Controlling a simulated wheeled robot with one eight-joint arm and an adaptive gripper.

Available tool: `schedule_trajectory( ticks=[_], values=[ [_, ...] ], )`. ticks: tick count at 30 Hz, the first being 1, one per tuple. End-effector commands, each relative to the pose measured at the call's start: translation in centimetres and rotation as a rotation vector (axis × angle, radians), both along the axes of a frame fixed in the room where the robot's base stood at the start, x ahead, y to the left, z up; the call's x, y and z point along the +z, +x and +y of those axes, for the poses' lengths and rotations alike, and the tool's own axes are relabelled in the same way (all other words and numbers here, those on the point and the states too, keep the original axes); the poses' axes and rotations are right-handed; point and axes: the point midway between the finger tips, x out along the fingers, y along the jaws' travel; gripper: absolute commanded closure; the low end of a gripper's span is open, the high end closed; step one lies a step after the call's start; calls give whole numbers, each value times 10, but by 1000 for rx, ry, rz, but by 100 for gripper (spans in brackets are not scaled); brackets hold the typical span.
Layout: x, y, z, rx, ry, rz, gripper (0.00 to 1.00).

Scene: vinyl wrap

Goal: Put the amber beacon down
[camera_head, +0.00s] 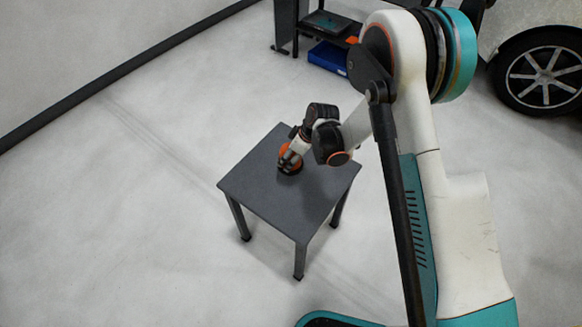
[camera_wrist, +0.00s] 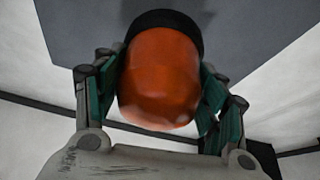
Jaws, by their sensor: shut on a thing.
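The amber beacon (camera_wrist: 160,82) has an orange dome and a black base (camera_wrist: 165,20). My gripper (camera_wrist: 160,95) is shut on its dome, one finger on each side in the wrist view. In the head view the beacon (camera_head: 290,158) is at the far part of the small grey table (camera_head: 290,205), with my gripper (camera_head: 289,155) on it. The base appears at or just above the tabletop; I cannot tell whether it touches. Part of the beacon is hidden by my gripper.
The tabletop is otherwise bare, with free room toward its near corner. A black shelf (camera_head: 330,22) with a blue bin (camera_head: 328,57) stands behind. A car wheel (camera_head: 540,78) is at the upper right. The pale floor around the table is clear.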

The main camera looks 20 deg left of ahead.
Motion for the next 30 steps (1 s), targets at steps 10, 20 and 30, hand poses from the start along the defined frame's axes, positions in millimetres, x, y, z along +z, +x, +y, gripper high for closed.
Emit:
schedule_trajectory(
  ticks=[10, 20, 30],
  values=[
    [-28, 0, 0, 0, 1, 0, 63],
    [-51, 0, 0, 0, 1, 0, 63],
    [-53, 0, 0, 0, 0, 0, 14]
  ],
)
